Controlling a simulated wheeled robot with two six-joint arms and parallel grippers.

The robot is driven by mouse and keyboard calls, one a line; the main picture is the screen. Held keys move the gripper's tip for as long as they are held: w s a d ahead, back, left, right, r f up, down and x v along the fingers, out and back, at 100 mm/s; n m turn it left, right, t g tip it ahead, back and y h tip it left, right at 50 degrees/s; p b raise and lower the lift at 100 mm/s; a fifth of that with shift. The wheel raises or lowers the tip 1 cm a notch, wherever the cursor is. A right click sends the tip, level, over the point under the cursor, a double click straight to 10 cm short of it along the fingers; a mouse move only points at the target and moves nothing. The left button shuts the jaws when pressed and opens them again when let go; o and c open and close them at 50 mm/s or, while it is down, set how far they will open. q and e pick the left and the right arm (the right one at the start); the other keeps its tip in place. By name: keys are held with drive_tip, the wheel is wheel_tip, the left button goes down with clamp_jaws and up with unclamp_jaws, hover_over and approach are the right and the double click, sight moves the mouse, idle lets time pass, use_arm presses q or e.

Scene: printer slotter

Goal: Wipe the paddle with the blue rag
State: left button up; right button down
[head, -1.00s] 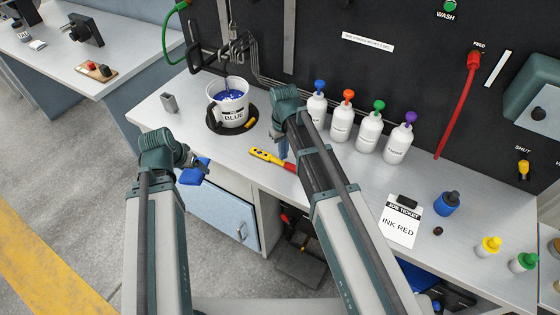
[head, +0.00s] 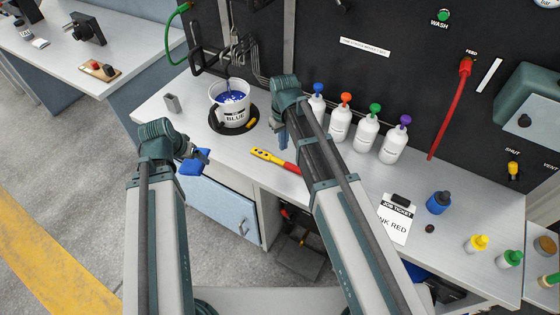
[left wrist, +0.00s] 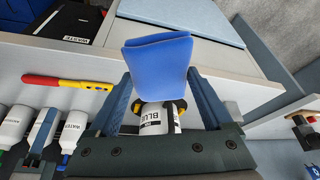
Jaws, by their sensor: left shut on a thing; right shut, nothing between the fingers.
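The blue rag (head: 192,163) hangs from my left gripper (head: 200,154), just off the front edge of the bench. In the left wrist view the folded rag (left wrist: 158,65) sits between the fingers of my left gripper (left wrist: 165,100), which is shut on it. A white bucket labelled BLUE (head: 232,107) holds blue ink, and a dark rod (head: 228,85) stands in it; I cannot tell whether this is the paddle, as its lower end is hidden. My right gripper (head: 283,140) is shut and empty above the bench, right of the bucket, partly hidden by its own arm.
A red and yellow tool (head: 275,160) lies on the bench near my right gripper. Several white bottles with coloured tops (head: 340,122) stand behind it. A grey block (head: 172,103) stands left of the bucket.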

use_arm(q)
drive_tip(key=shift+r, duration=0.1)
use_arm(e)
drive_tip(key=shift+r, duration=0.1)
